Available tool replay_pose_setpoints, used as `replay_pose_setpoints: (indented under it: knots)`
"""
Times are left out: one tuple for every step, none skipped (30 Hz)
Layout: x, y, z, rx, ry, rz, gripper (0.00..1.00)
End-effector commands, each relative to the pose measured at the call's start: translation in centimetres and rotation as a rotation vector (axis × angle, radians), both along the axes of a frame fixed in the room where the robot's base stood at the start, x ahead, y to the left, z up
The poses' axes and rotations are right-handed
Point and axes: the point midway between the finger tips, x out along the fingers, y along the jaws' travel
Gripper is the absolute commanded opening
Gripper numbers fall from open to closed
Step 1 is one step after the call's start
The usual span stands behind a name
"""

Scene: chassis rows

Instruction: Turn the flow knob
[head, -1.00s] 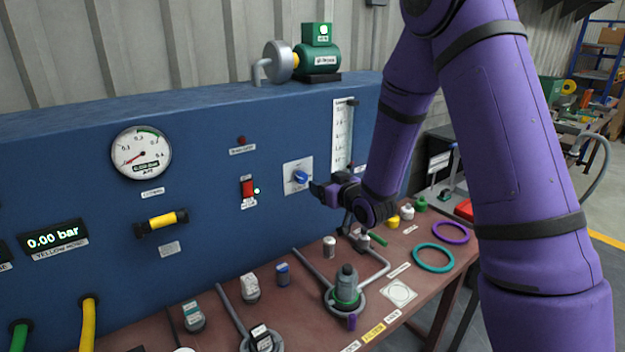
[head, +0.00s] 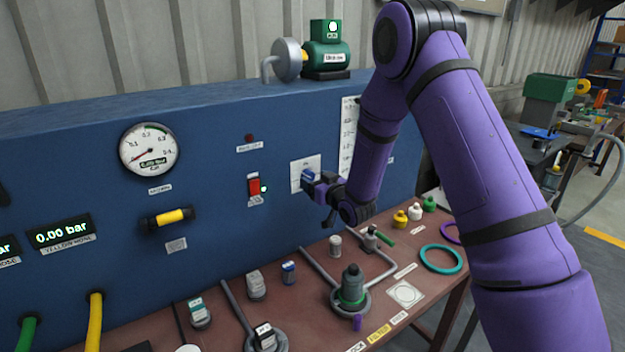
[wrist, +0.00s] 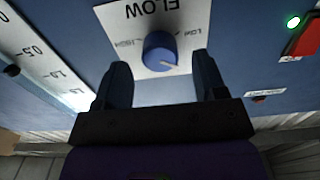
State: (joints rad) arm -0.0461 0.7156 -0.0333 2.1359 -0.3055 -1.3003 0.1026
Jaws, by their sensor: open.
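The flow knob (wrist: 160,51) is a round blue knob with a light pointer mark, on a white plate (wrist: 118,22) lettered FLOW. The wrist view shows it upside down. My gripper (wrist: 165,78) is open, with one dark finger on each side below the knob in that view. The knob's face lies just beyond the fingertips, and I cannot tell whether they touch it. In the head view my gripper (head: 318,183) is at the knob plate (head: 305,162) on the blue panel, and it hides most of the knob.
A red switch (head: 254,185) with a green light sits left of the plate. A white scale gauge (head: 348,130) stands to its right.

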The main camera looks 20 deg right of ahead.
Motion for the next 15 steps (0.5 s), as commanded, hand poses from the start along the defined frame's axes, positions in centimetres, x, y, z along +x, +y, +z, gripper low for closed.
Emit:
replay_pose_setpoints:
  knots:
    - [0.5,0.2,0.0,0.0,-0.001,0.0,0.65]
    - [0.8,0.2,0.0,0.0,0.0,0.0,0.65]
    - [1.1,0.3,0.0,-0.001,0.0,-0.001,0.65]
    - [1.3,0.4,0.0,-0.001,0.0,-0.001,0.65]
    - [1.4,0.4,0.0,-0.001,0.0,-0.001,0.65]
    - [1.6,0.5,0.0,-0.001,0.0,-0.001,0.65]
    - [1.6,0.5,0.0,-0.001,0.0,-0.001,0.65]
    - [1.7,0.5,0.0,-0.001,0.0,-0.001,0.65]
    - [1.7,0.5,0.0,-0.001,0.0,-0.001,0.65]
    - [1.8,0.5,0.0,-0.001,0.0,-0.001,0.65]
    - [1.8,0.5,0.0,-0.001,0.0,-0.001,0.65]
    - [1.8,0.5,0.0,0.0,0.0,-0.001,0.65]
    - [1.7,0.5,0.0,-0.001,0.0,-0.001,0.65]
    - [1.7,0.5,0.0,-0.001,0.0,-0.001,0.65]
    - [1.7,0.5,0.0,0.0,0.0,-0.001,0.65]
